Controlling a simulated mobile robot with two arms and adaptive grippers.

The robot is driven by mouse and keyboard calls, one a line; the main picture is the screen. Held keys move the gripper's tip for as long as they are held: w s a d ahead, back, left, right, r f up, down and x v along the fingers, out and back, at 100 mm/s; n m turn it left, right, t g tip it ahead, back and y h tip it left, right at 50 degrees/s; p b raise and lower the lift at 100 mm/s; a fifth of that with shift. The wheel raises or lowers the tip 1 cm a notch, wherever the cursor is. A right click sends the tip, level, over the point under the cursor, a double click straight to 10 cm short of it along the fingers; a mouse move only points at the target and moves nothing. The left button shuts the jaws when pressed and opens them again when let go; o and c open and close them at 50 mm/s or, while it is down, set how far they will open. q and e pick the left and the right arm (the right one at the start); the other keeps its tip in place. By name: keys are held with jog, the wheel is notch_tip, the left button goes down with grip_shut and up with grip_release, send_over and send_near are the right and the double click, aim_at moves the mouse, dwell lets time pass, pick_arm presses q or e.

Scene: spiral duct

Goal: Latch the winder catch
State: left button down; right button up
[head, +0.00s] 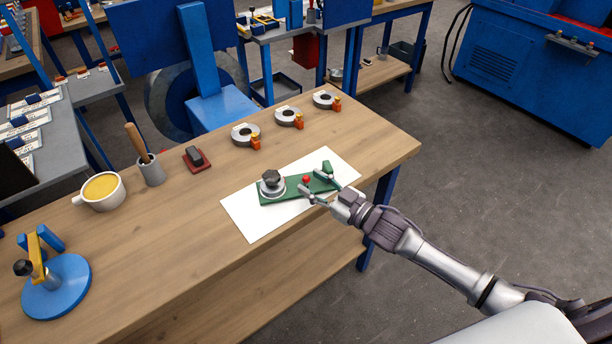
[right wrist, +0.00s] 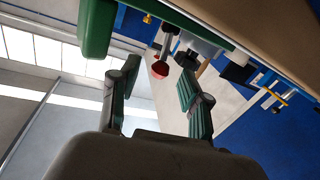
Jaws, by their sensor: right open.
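A green base plate (head: 292,190) lies on a white sheet (head: 243,218) on the wooden bench. It carries a grey round part with a dark knob (head: 271,177) at its left, a small red knob (head: 306,180) and a raised green block (head: 326,167) at its right end. I take this as the winder; which part is the catch I cannot tell. My right gripper (head: 316,186) is open and empty at the plate's right end, its fingers near the red knob. In the right wrist view, the red knob (right wrist: 160,69) shows beyond the open fingers (right wrist: 158,88), beside the green block (right wrist: 97,27). My left gripper is out of view.
Several grey rings with orange tabs (head: 246,134) stand along the bench's back. A dark block on a red base (head: 196,158), a grey cup with a stick (head: 151,172), a yellow-filled mug (head: 102,190) and a blue round stand (head: 58,290) are left. The bench front is clear.

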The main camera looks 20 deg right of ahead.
aim_at(296, 180)
jog(key=shift+x, duration=1.35)
jog(key=shift+f, duration=0.1)
grip_shut()
